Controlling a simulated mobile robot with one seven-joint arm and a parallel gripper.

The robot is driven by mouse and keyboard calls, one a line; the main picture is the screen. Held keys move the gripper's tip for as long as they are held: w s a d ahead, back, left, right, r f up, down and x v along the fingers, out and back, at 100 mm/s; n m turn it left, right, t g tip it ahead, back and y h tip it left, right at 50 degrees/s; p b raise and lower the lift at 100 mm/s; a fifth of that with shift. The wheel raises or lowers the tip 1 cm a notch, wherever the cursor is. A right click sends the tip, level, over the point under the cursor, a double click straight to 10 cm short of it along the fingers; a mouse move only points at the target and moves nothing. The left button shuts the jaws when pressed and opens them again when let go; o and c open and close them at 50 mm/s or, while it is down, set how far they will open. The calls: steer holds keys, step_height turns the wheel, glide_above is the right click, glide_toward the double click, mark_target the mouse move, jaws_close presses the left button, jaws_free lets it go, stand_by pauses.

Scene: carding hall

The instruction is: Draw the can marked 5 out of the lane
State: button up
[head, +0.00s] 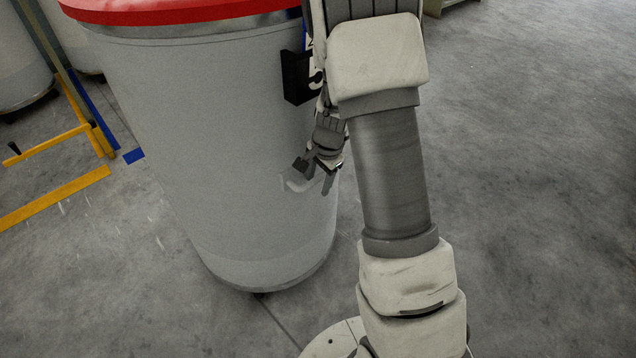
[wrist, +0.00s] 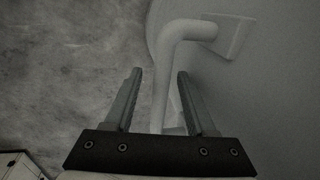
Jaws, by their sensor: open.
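A large grey can (head: 210,130) with a red rim (head: 160,12) stands on the floor in the head view. A card in a black holder (head: 295,78) on its side is mostly hidden by my arm, so I cannot read its number. A pale bent handle (head: 296,184) sticks out low on the can's wall. My gripper (head: 318,176) is at this handle. In the wrist view, the open fingers of my gripper (wrist: 159,73) stand either side of the handle (wrist: 165,85), with gaps visible and no grip on it. The handle's mounting plate (wrist: 234,37) is beyond the fingertips.
Other pale cans (head: 22,60) stand at the far left. The concrete floor (head: 530,150) to the right is clear.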

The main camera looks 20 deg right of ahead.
step_height(320, 180, up, 15)
steer(key=s+d+p, duration=0.1)
steer(key=s+p, duration=0.2)
steer(key=p, duration=0.2)
steer(key=shift+d+f, duration=0.15)
steer(key=shift+f, duration=0.05)
steer(key=shift+w, duration=0.1)
steer(key=s+a+r+n+t, duration=0.1)
steer(key=s+a+r+n, duration=0.25)
steer(key=r, duration=0.25)
steer(key=s+a+r+n+t, duration=0.1)
steer(key=s+a+r+n, duration=0.15)
steer(key=s+r, duration=0.3)
steer(key=s+r+n+t, duration=0.2)
steer(key=s+r+n, duration=0.45)
steer(key=s, duration=0.55)
step_height(320, 180, up, 17)
steer(key=p, duration=1.7)
steer(key=shift+a+f+n+h, duration=0.2)
steer(key=shift+a+n+h, duration=0.15)
steer(key=shift+a+h, duration=0.05)
steer(key=shift+s+r, duration=0.1)
steer(key=shift+c, duration=0.6)
